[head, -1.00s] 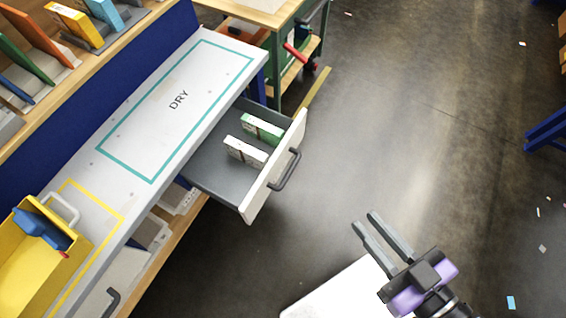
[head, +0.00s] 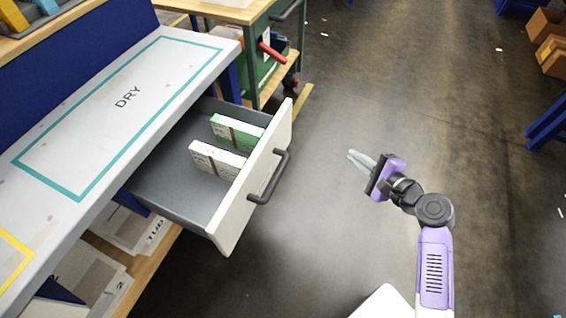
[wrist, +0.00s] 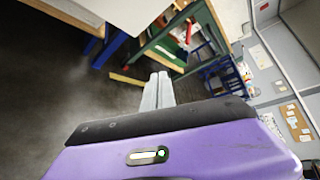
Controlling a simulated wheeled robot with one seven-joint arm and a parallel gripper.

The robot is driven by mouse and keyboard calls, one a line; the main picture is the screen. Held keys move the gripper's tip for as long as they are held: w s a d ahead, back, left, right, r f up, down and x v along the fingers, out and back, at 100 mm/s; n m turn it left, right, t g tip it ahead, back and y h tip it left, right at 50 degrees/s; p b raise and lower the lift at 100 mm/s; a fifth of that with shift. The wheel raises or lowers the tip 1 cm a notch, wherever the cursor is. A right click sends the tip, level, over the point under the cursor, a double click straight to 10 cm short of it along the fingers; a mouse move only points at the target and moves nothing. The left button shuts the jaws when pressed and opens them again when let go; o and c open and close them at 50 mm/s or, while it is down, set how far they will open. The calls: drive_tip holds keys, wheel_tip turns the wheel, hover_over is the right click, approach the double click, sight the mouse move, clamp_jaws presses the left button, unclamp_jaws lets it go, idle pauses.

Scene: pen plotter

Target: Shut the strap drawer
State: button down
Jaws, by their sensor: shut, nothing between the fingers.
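The strap drawer (head: 190,178) stands pulled out from under the bench, with its white front (head: 252,183) facing the aisle. A dark handle (head: 269,177) is fixed on that front. Inside lie a green-and-white box (head: 236,132) and a white box with a brown band (head: 217,159). My gripper (head: 356,159) is shut and empty, in the air to the right of the drawer front and apart from it. In the wrist view my gripper's fingers (wrist: 158,92) lie together, and the drawer cannot be made out clearly there.
The white bench top (head: 110,110) carries a teal outline marked DRY. Cartons (head: 110,235) lie on the shelf below the bench.

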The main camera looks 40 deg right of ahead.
drive_tip(key=w+a+r+m+t+y, duration=0.1)
drive_tip(key=w+a+m+t+y, duration=0.15)
drive_tip(key=y, duration=0.25)
drive_tip(key=m+g+y, duration=0.1)
drive_tip(key=m+y, duration=0.2)
drive_tip(key=y, duration=0.3)
approach(271, 146)
drive_tip(key=b+x, duration=0.3)
drive_tip(key=x, duration=0.2)
drive_tip(key=shift+w+f, duration=0.15)
drive_tip(key=shift+w, duration=0.15)
drive_tip(key=shift+w+a, duration=0.3)
drive_tip(key=shift+w, duration=0.25)
drive_tip(key=shift+w, duration=0.1)
drive_tip(key=shift+w+a, duration=0.35)
drive_tip(key=shift+w, duration=0.05)
drive_tip(key=x, duration=2.3)
drive_tip(key=shift+w+b, duration=0.3)
drive_tip(key=shift+w, duration=0.05)
drive_tip(key=shift+a, duration=0.15)
